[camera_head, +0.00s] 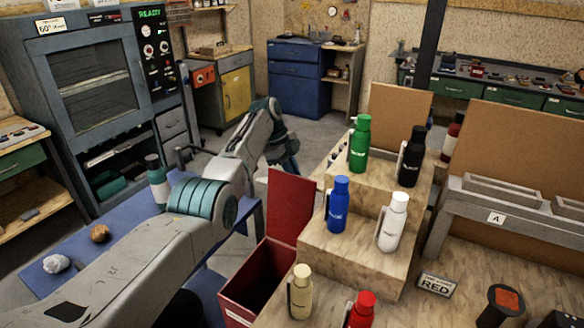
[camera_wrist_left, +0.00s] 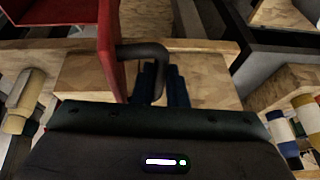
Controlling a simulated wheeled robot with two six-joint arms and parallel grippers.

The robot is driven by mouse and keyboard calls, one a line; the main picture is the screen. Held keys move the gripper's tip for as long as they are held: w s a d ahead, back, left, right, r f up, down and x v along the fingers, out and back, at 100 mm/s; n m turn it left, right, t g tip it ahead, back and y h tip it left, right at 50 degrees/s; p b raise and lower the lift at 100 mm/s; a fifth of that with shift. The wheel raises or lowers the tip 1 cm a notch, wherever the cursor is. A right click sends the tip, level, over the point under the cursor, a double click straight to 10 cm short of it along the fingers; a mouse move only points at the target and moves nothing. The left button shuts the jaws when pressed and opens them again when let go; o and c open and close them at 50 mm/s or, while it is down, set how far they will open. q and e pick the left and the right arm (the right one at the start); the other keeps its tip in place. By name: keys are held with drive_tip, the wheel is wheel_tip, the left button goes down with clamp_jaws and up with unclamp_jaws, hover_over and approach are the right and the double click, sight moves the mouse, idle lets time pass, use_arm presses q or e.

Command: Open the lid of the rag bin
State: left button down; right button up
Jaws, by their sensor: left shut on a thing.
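The red rag bin (camera_head: 238,288) stands at the front middle, beside the wooden stepped stand, and its dark inside shows. Its red lid (camera_head: 290,207) stands roughly upright at the bin's far side. In the left wrist view the lid (camera_wrist_left: 62,38) fills the upper left, with a black handle (camera_wrist_left: 146,52) on its edge. My left gripper (camera_head: 287,160) is just above and behind the lid's top edge. Its fingers (camera_wrist_left: 163,84) are closed on the handle; the exact contact is partly hidden. My right gripper is in neither view.
The stepped stand (camera_head: 345,253) to the right holds several bottles, including a green one (camera_head: 360,145) and a blue one (camera_head: 338,205). A blue-topped table (camera_head: 100,272) lies left under my arm. Open grey floor (camera_head: 330,130) lies behind.

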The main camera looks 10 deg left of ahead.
use_arm(q)
drive_tip(key=shift+d+f, duration=0.15)
drive_tip(key=shift+f, duration=0.5)
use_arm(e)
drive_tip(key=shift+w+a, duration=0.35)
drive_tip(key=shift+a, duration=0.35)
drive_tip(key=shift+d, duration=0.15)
use_arm(q)
drive_tip(key=c, duration=1.6)
unclamp_jaws()
drive_tip(key=shift+o, duration=0.7)
drive_tip(key=shift+w, duration=0.25)
drive_tip(key=shift+r, duration=0.1)
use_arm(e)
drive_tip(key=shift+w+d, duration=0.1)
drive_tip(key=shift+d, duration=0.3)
use_arm(q)
drive_tip(key=shift+r, duration=0.1)
